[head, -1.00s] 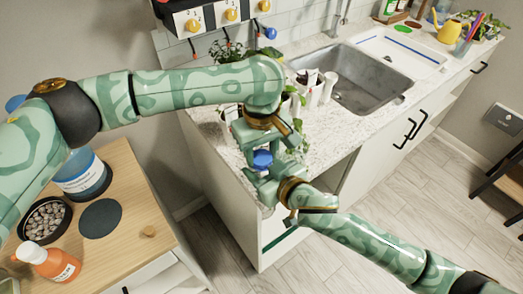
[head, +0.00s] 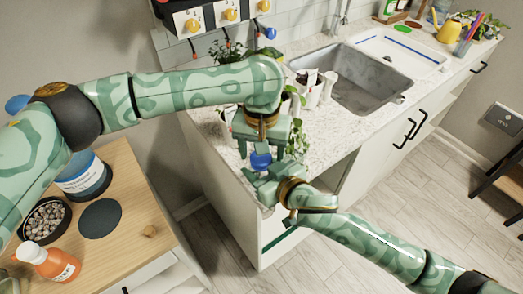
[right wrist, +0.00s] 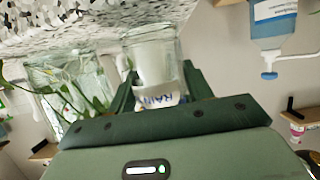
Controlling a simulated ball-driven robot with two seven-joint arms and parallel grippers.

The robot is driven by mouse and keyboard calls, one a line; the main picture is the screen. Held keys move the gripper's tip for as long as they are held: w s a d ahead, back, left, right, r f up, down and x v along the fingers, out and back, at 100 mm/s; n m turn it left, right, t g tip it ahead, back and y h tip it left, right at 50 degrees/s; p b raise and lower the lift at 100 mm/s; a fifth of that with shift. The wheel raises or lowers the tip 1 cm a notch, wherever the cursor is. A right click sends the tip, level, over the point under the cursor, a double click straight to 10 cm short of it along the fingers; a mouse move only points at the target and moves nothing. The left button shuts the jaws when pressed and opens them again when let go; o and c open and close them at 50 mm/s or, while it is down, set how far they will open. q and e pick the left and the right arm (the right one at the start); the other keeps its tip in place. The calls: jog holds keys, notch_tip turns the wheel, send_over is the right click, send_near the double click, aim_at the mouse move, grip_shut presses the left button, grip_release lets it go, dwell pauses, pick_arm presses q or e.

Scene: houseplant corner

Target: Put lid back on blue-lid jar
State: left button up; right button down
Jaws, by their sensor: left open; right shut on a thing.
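The blue lid (head: 261,160) lies level, directly below my left gripper (head: 261,146), which is open and clear above it. My right gripper (head: 256,180) is just under the lid. In the right wrist view my right gripper (right wrist: 160,88) is shut on a clear glass jar (right wrist: 152,50) with blue lettering on a white label. That view looks upside down, and the jar's mouth end is hidden behind the gripper. In the head view the lid and grippers cover the jar, so how well the lid is seated cannot be told.
The jar is held by the front left corner of the speckled counter (head: 325,150). Potted plants and white tubes stand behind, beside the sink (head: 365,80). A wooden cabinet (head: 150,205) at left bears an orange bottle (head: 50,262) and a pebble bowl (head: 45,218).

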pick_arm(q)
jog(key=shift+r, duration=2.2)
notch_tip(320, 180, up, 4)
jog(key=n, duration=0.5)
jog(key=shift+f, duration=0.25)
jog(key=shift+c, duration=0.4)
jog(key=shift+f, duration=4)
